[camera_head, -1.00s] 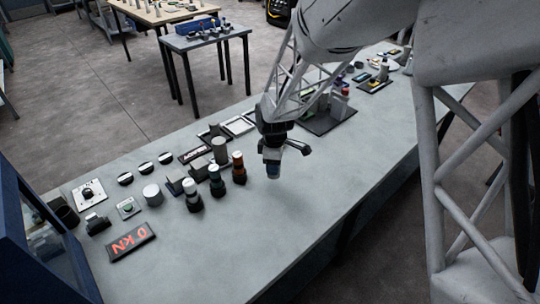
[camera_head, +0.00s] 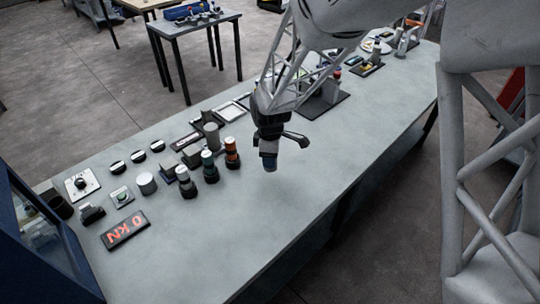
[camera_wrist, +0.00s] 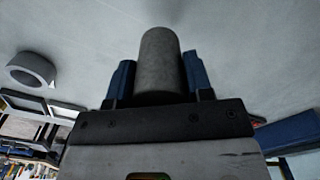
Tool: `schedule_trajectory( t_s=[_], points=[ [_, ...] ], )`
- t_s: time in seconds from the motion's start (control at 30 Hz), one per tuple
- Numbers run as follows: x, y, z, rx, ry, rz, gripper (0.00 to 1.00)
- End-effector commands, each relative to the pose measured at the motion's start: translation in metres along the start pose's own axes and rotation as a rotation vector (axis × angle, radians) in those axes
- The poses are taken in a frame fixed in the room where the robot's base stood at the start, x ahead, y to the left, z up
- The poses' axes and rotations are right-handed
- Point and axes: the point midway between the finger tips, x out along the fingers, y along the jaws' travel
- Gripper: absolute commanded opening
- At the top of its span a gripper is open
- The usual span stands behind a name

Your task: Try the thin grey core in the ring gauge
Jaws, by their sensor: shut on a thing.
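My gripper (camera_head: 269,160) is above the bench, to the right of the row of bottle-like pieces. In the wrist view its blue fingers (camera_wrist: 160,82) are shut on a plain grey cylinder, the core (camera_wrist: 160,62), which stands out past the fingertips. The core is hard to make out between the fingers in the head view. A thick grey ring (camera_wrist: 32,72) with a dark hole lies at the left in the wrist view, apart from the core; it looks like the ring gauge. I cannot match it surely to a thing in the head view.
Flat frames (camera_head: 228,111) lie behind. The bench front (camera_head: 260,225) is clear.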

Motion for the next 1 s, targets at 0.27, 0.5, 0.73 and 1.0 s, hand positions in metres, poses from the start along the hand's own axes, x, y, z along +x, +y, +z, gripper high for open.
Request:
schedule_trajectory(
  t_s=[0.27, 0.5, 0.73, 1.0],
  points=[
    [-0.001, 0.002, -0.001, 0.0, 0.0, 0.0, 0.15],
    [-0.005, 0.026, -0.005, 0.001, 0.001, 0.002, 0.15],
    [-0.015, 0.077, -0.015, 0.001, 0.001, 0.002, 0.15],
    [-0.029, 0.153, -0.024, 0.002, 0.0, 0.0, 0.15]
  ],
)
